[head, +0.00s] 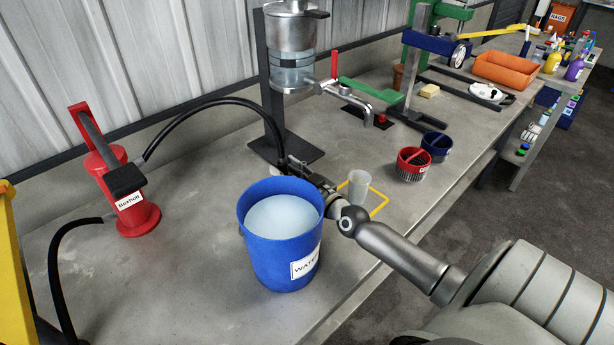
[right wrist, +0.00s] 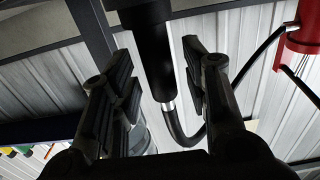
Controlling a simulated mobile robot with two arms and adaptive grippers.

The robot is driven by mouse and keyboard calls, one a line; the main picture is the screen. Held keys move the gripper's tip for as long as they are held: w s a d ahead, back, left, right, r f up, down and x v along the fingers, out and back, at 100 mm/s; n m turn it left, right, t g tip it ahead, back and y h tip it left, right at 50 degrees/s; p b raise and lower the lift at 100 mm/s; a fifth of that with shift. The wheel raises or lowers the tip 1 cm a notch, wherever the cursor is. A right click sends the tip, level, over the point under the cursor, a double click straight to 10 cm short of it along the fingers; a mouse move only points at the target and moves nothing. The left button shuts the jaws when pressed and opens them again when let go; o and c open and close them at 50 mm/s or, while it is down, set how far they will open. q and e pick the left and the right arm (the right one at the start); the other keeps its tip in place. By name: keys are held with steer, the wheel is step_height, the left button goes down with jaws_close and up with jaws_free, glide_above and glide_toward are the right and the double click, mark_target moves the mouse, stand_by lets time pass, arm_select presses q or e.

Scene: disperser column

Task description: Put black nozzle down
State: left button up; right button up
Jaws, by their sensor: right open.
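The black nozzle (right wrist: 152,50) is at the end of a black hose, joined by a metal ring. In the right wrist view it lies between the two fingers of my right gripper (right wrist: 165,85), with a gap to each finger. In the head view my right gripper (head: 296,165) is behind the blue water bucket (head: 268,263), where the black hose (head: 222,101) comes down. The nozzle is mostly hidden there, so I cannot tell what it rests on. The hose runs to the red pump (head: 122,195) on the left. My left gripper is not in view.
A clear beaker (head: 359,187) stands by a yellow frame (head: 380,203), close to my right arm. The metal disperser column (head: 290,35) stands behind. Red (head: 411,165) and blue (head: 437,146) brush-like containers stand to the right. The bench (head: 190,275) is clear left of the bucket.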

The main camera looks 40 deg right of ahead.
steer(key=s, duration=1)
steer(key=shift+s+d+b, duration=0.2)
steer(key=shift+d+b, duration=0.15)
steer(key=shift+d, duration=0.05)
steer(key=shift+r, duration=0.1)
